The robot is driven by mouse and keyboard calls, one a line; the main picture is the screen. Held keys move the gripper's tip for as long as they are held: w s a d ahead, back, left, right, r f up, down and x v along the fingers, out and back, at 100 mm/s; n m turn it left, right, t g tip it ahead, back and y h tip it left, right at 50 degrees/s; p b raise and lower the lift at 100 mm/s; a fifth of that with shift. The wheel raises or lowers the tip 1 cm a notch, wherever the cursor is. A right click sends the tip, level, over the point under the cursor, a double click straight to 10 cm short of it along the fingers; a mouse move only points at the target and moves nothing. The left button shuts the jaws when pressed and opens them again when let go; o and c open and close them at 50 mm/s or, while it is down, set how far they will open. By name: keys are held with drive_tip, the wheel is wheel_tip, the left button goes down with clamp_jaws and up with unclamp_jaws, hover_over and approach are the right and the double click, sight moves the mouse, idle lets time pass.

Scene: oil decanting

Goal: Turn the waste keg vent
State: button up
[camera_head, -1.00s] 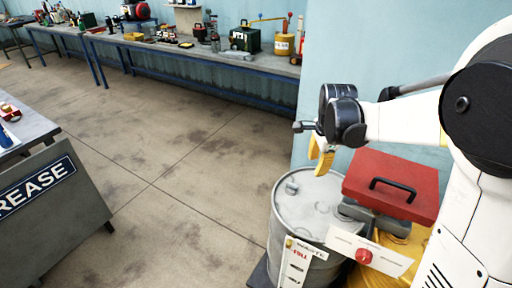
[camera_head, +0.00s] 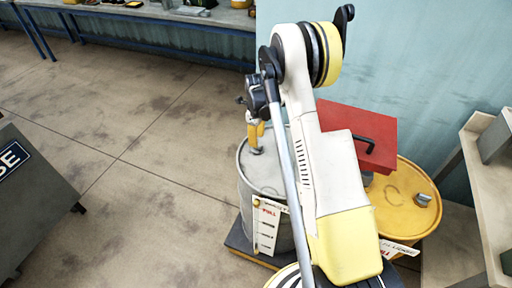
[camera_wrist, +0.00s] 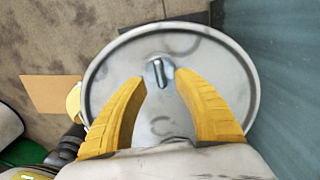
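The waste keg (camera_head: 262,172) is a grey metal drum, partly hidden by my arm in the head view. Its lid (camera_wrist: 215,75) fills the middle of the wrist view. The vent (camera_wrist: 158,73) is a small metal fitting with an upright tab near the far edge of the lid. My gripper (camera_wrist: 160,82) has yellow fingers that stand apart, one on each side of the vent. A gap shows between the vent and each fingertip. In the head view my gripper (camera_head: 256,148) is low over the lid, and its fingers hide the vent.
A level tag (camera_head: 267,226) hangs on the keg's front. A wooden shelf (camera_head: 484,190) is at right.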

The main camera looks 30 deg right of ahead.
drive_tip(key=shift+f+b, duration=0.45)
drive_tip(key=shift+f, duration=1.45)
clamp_jaws()
